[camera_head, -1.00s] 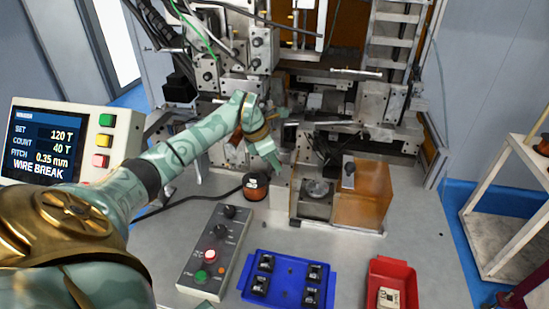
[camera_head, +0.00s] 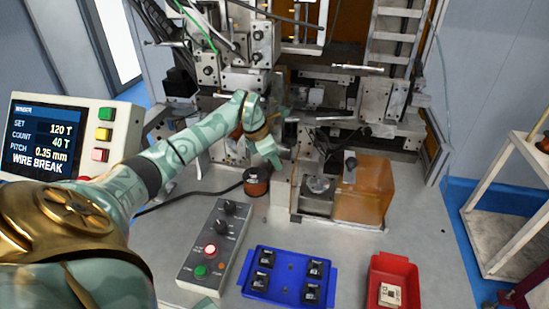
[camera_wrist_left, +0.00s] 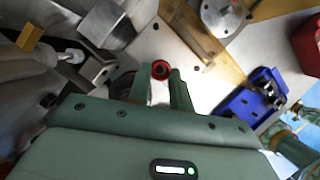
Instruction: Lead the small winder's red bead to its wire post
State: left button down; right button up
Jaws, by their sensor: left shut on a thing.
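In the left wrist view a small red ring-shaped bead (camera_wrist_left: 161,70) sits between the fingertips of my left gripper (camera_wrist_left: 160,82), which is shut on it. In the head view my left gripper (camera_head: 272,155) is in front of the winder (camera_head: 240,78), above the table and just behind a small dark-topped orange-brown spool (camera_head: 256,184). The bead is hidden there by the gripper. I cannot make out a wire or single out the wire post among the machine parts.
An orange guard box (camera_head: 365,190) stands right of the gripper. A control box with knobs (camera_head: 213,245), a blue tray (camera_head: 287,258) of small black parts and a red bin (camera_head: 393,265) are in front. The display (camera_head: 48,140) reads WIRE BREAK.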

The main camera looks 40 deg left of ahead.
pick_arm(q)
jog(key=shift+f+b, duration=0.3)
jog(key=shift+f, duration=0.25)
jog(key=c, duration=1.2)
grip_release()
jog(key=v, duration=1.6)
jog(key=shift+s+a+r, duration=0.1)
jog(key=shift+r, duration=0.05)
